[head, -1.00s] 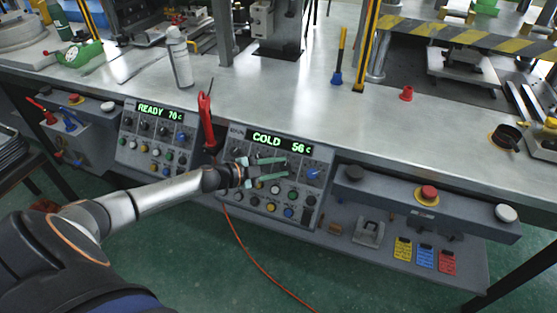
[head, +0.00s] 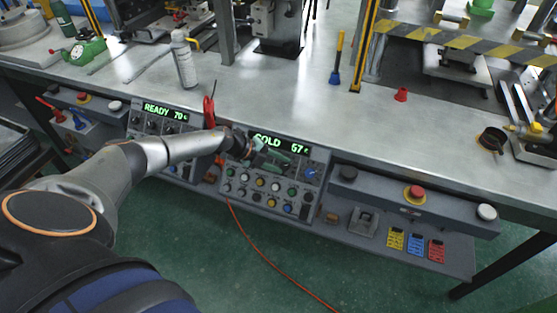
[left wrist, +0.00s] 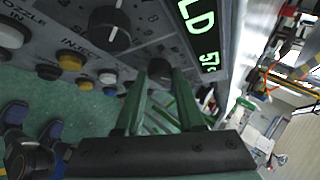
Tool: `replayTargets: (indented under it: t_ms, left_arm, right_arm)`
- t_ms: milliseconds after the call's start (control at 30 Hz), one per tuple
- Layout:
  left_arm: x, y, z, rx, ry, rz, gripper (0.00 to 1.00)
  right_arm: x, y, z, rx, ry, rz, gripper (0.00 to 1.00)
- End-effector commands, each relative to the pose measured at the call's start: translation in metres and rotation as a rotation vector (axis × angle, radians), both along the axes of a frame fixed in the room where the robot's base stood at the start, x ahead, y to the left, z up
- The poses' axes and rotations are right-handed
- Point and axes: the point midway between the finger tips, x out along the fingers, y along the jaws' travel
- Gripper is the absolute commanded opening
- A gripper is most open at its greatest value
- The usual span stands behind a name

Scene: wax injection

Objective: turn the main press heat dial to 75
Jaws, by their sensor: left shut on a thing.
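The right-hand control panel (head: 272,188) has a green display (head: 280,143) reading COLD with a number that is clear as 57 in the left wrist view (left wrist: 205,38). My left gripper (head: 275,157) is at this panel's upper row of dials, just below the display. In the left wrist view its green fingers (left wrist: 159,82) are shut on a dark round dial (left wrist: 160,69). The dial's pointer and scale are hidden from me. Another black dial with a white pointer line (left wrist: 110,27) is beside it, apart from the fingers. My right gripper is not in view.
A second panel, partly behind my left arm, has a display (head: 166,111) reading READY 70. Red-handled pliers (head: 209,112) stand between the panels. A red emergency button (head: 415,193) is further right.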

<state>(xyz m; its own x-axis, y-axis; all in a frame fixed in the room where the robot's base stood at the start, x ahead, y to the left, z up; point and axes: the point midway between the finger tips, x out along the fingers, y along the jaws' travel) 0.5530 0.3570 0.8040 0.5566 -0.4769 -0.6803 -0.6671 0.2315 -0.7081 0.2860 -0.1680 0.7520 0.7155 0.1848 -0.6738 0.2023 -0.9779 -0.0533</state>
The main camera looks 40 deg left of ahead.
Motion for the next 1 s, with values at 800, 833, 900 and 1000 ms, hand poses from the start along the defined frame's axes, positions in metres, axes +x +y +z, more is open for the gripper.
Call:
replayTargets:
  t_ms: [800,833,900,1000]
  left_arm:
    - [0.0005,-0.0011,-0.0003,0.044,0.009,-0.038,0.52]
    - [0.0005,-0.001,-0.0002,0.043,0.01,-0.039,0.56]
    - [0.0005,-0.0011,-0.0001,0.043,0.01,-0.038,0.64]
    - [0.0005,-0.001,-0.0001,0.043,0.01,-0.038,0.68]
  right_arm:
    - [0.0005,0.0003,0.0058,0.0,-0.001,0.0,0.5]
    - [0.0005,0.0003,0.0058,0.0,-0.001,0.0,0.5]
    - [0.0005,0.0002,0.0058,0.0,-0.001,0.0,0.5]
    - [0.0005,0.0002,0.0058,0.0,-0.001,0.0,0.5]
